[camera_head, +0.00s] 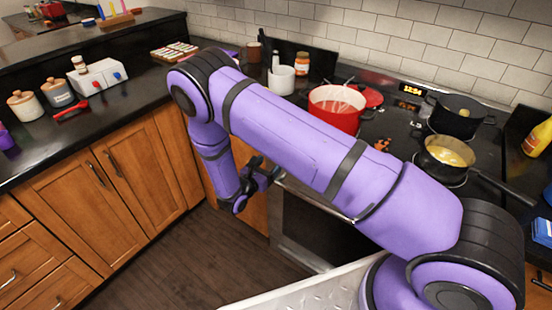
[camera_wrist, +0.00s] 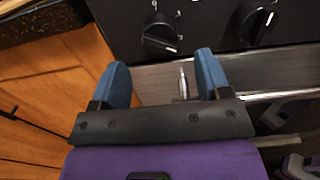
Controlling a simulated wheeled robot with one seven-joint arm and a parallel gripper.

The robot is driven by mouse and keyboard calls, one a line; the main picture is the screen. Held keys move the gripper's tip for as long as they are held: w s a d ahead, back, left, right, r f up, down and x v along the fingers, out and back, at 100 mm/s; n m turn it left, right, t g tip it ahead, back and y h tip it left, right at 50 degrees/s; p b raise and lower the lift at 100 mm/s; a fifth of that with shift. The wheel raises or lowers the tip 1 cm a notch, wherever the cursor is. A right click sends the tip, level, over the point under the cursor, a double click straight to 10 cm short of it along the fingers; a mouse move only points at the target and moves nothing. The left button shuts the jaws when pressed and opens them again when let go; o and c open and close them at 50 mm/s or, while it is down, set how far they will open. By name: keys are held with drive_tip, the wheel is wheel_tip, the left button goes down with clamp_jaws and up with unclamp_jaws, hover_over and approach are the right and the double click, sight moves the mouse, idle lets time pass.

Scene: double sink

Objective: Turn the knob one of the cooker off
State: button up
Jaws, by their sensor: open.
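The wrist view shows two black knobs on the cooker's dark front panel: a left knob (camera_wrist: 160,34) and a right knob (camera_wrist: 251,20). They are turned to different angles. Which one is knob one, I cannot tell. My gripper (camera_wrist: 161,62) is open and empty, its two blue fingers pointing at the panel. The left knob shows beyond the gap between the fingertips; no contact is seen. In the head view my gripper (camera_head: 262,172) is low in front of the cooker (camera_head: 400,128), by the cabinet corner. My arm hides the knobs there.
On the cooker stand a red pot (camera_head: 336,106), a black pot (camera_head: 457,116) and a pan with yellow food (camera_head: 446,154). A wooden cabinet (camera_wrist: 50,90) is close to the gripper's left. Open floor (camera_head: 200,262) lies in front of the cabinets.

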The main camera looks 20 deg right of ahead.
drive_tip(key=shift+x, duration=2.6)
drive_tip(key=shift+c, duration=0.4)
drive_tip(key=c, duration=0.8)
